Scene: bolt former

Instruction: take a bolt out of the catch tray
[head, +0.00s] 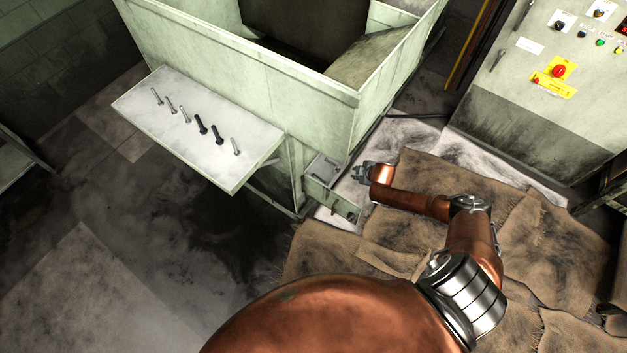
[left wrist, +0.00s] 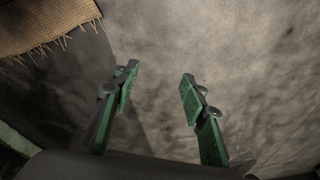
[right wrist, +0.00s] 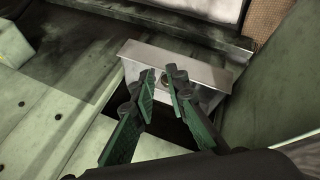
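The catch tray, a small pale metal box (head: 324,168), sits low at the corner of the green machine. It shows in the right wrist view (right wrist: 200,68) with its flat rim across the picture. My right gripper (head: 360,173) is beside the tray, on its right in the head view. In the right wrist view its fingers (right wrist: 160,72) are apart, with the tips over the tray. A small dark round shape shows between the tips; I cannot tell whether it is a bolt. My left gripper (left wrist: 158,78) is open and empty above the floor, outside the head view.
The green machine housing (head: 300,85) rises beside the tray. A control cabinet (head: 545,100) stands at right. Brown sacking (head: 420,240) covers the floor near my right arm.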

